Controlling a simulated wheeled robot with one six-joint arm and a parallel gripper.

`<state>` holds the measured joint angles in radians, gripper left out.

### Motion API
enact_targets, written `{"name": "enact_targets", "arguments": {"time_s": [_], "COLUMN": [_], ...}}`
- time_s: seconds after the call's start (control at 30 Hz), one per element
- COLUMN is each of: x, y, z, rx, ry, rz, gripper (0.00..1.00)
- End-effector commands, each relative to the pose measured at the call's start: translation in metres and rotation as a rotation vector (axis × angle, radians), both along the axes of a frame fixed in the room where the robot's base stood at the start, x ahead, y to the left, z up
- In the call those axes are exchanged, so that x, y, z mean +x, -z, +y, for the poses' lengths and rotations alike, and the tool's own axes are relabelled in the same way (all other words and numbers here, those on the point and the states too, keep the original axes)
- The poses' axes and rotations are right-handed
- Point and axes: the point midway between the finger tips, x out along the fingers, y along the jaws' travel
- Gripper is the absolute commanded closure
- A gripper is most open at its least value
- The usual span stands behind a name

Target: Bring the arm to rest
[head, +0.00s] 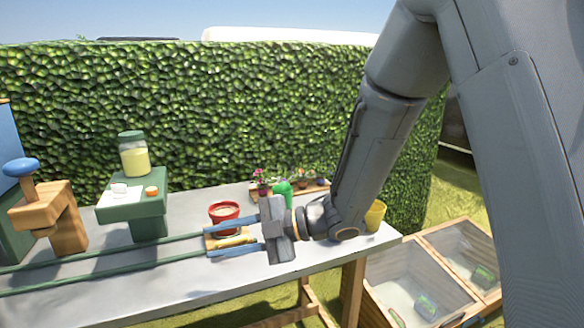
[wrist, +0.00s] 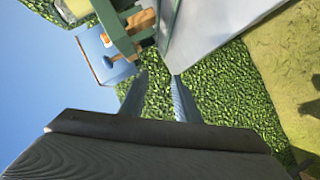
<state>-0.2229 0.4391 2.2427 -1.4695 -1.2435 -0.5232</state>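My gripper (head: 211,241) is at the end of my arm, which reaches down from the upper right in the head view. Its two blue-grey fingers point left over the table (head: 180,272) and stand apart. In the wrist view the gripper (wrist: 157,76) also shows spread fingers, with only hedge seen between them. Behind the fingers in the head view is a red pot (head: 224,219) on a small wooden board. A yellow item (head: 234,241) shows between the fingers. I cannot tell its exact distance from them.
A green stand (head: 150,228) with a jar (head: 134,158) and a wooden press-like block (head: 48,215) stand at the left. Green rails (head: 95,275) run along the table. A green watering can (head: 283,194) and yellow pot (head: 375,216) are near my forearm. Glass-topped boxes (head: 415,290) stand lower right.

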Motion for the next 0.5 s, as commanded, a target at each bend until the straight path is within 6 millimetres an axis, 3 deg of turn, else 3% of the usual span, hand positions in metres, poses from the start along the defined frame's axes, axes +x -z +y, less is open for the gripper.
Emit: {"name": "enact_targets", "arguments": {"time_s": [0.27,0.5], "x": [0.041,0.087], "y": [0.006,0.016], "z": [-0.023,-0.076], "rx": [-0.082,-0.183], "ry": [0.224,0.551], "rz": [0.041,0.141], "gripper": [0.71,0.71]}}
